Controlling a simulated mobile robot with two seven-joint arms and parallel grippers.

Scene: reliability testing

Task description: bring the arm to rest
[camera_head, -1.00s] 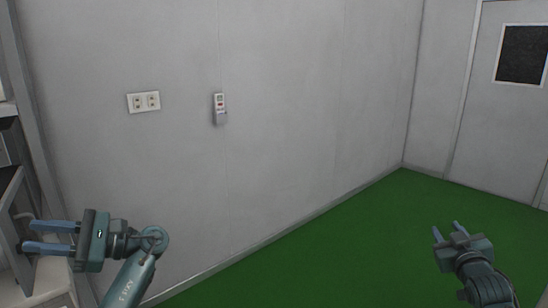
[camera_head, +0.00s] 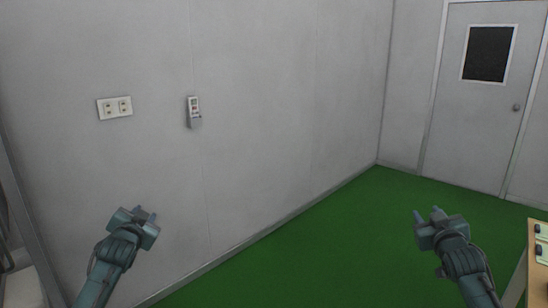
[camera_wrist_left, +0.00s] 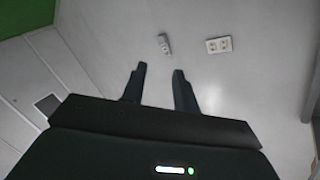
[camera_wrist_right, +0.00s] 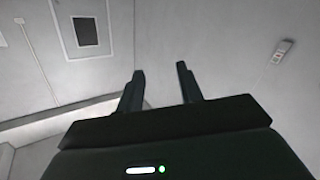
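My left gripper (camera_head: 145,212) is raised in front of the grey wall at the lower left of the head view. In the left wrist view its two fingers (camera_wrist_left: 158,82) stand apart with nothing between them. My right gripper (camera_head: 427,214) is over the green floor at the lower right of the head view. In the right wrist view its fingers (camera_wrist_right: 160,82) are also apart and empty. Both grippers point away from me, at about the same height, and touch nothing that I can see.
The grey wall holds a socket plate (camera_head: 115,108) and a small remote-like device (camera_head: 194,112). A door (camera_head: 478,110) with a dark window stands at the back right. A table edge (camera_head: 537,262) shows at far right, shelving (camera_head: 18,262) at far left. Green floor (camera_head: 310,250) is clear.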

